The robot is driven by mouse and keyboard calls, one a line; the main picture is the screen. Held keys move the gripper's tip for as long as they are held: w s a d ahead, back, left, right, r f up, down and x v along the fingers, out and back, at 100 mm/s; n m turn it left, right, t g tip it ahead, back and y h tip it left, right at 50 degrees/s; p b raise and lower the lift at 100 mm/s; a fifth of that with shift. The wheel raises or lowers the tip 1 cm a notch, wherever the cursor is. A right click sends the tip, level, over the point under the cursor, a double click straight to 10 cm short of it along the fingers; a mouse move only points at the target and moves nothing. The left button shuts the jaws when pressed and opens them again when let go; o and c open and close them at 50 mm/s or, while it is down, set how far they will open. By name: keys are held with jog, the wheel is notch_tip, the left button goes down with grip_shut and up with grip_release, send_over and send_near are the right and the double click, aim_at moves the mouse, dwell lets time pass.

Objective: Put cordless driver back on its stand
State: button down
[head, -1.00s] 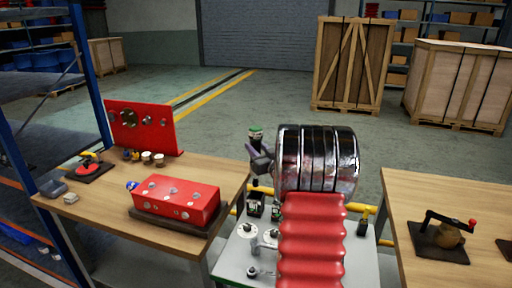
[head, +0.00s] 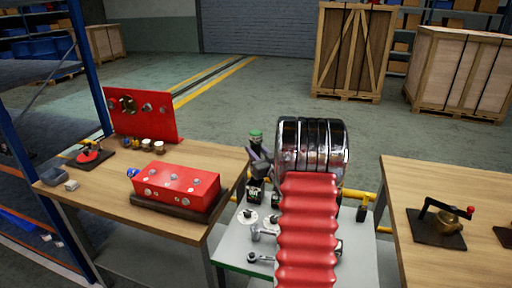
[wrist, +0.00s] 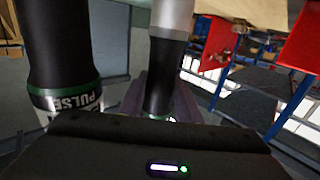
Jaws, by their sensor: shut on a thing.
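My gripper (head: 260,164) is in the air left of my chrome arm link, above the grey work surface. It is shut on a dark object with a green top, which I take as the cordless driver (head: 255,136). In the wrist view a thick black body with a green band and the word PULSE (wrist: 62,60) fills the left side. A thinner silver-and-black shaft stands between the dark jaws (wrist: 158,100). My arm and gripper hide part of the work surface. I cannot tell which fixture there is the stand.
The grey work surface (head: 232,252) holds small black fixtures, white discs and metal tools. A left wooden bench carries a red block (head: 175,186) and an upright red panel (head: 145,115). A right bench carries a brass part with a red-tipped handle (head: 446,222). Crates stand behind.

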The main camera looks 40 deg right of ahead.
jog(key=shift+f, duration=3.5)
jog(key=c, duration=1.6)
grip_release()
jog(key=shift+c, duration=0.2)
jog(key=o, duration=0.4)
jog(key=shift+f, duration=0.15)
jog(key=shift+s, duration=0.2)
jog(key=v, duration=1.3)
jog(key=shift+s, duration=0.25)
